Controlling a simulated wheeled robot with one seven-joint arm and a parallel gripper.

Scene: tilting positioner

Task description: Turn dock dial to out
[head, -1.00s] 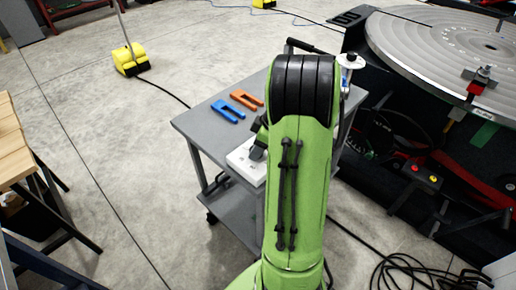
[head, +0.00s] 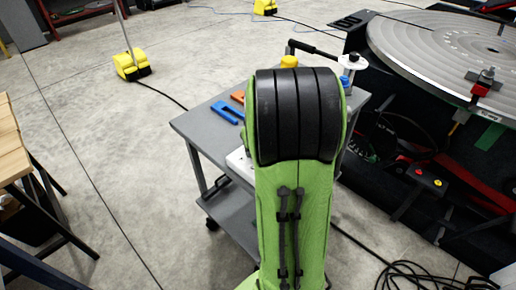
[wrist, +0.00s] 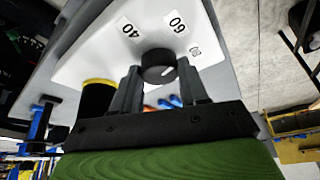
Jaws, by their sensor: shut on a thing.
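The dock dial (wrist: 157,61) is a round black knob with a short white mark, on a white panel (wrist: 100,52) printed 40, 60 and a small symbol. My gripper (wrist: 160,82) is shut on the dial in the wrist view, one finger on each side. The mark points towards the lower right of that picture. No word "out" is readable. In the head view my green arm hides the gripper and dial, and only a sliver of the white panel (head: 238,160) shows on the grey cart (head: 195,128).
A blue fork-shaped piece (head: 227,112) and a partly hidden orange one (head: 238,96) lie on the cart. A yellow-topped black cylinder (wrist: 98,98) is close beside my left finger in the wrist view. The large round positioner table (head: 440,50) stands at right.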

